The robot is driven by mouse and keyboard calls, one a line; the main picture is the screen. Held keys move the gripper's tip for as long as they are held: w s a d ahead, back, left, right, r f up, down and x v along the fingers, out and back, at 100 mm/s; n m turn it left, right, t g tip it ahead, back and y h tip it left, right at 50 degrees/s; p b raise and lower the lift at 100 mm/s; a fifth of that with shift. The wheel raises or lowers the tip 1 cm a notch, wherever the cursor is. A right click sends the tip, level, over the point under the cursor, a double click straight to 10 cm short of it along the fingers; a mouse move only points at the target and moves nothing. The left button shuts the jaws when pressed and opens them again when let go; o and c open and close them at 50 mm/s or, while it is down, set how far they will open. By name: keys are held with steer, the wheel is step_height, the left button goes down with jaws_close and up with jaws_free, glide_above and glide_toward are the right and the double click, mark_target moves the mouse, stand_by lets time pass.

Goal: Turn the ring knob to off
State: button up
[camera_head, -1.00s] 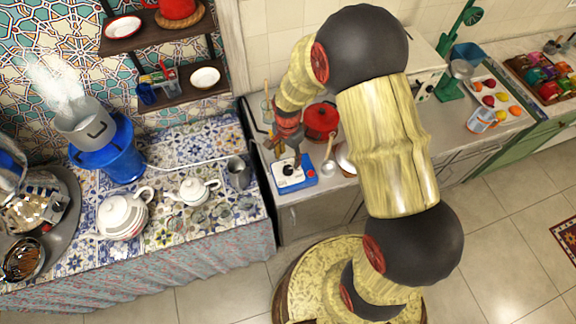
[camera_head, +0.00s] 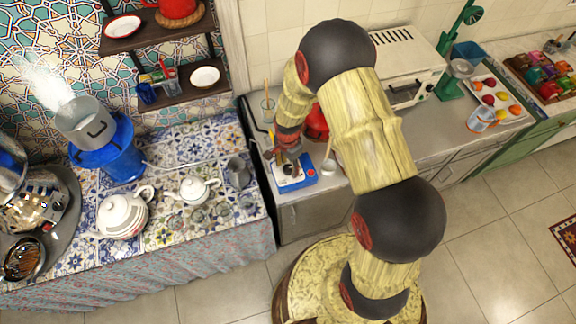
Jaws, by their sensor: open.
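A small blue box with a white top panel (camera_head: 296,184) stands on the grey counter, left of my arm. It has a red button (camera_head: 311,172) at its right. A dark knob on the white panel is mostly hidden by my gripper, so its setting cannot be read. My gripper (camera_head: 288,166) is open and points down over the panel, close to the knob; whether it touches the knob cannot be told. A steaming grey pot (camera_head: 86,122) sits on a blue bucket-like stand (camera_head: 117,150) at the left.
A white ladle (camera_head: 329,163) and a red pot (camera_head: 316,122) are close to my gripper on the right. A metal mug (camera_head: 238,172), small teapot (camera_head: 193,189) and larger teapot (camera_head: 124,213) stand on the tiled table. A white toaster oven (camera_head: 400,65) is behind my arm.

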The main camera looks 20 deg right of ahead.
steer(key=shift+c, duration=0.3)
steer(key=c, duration=1.1)
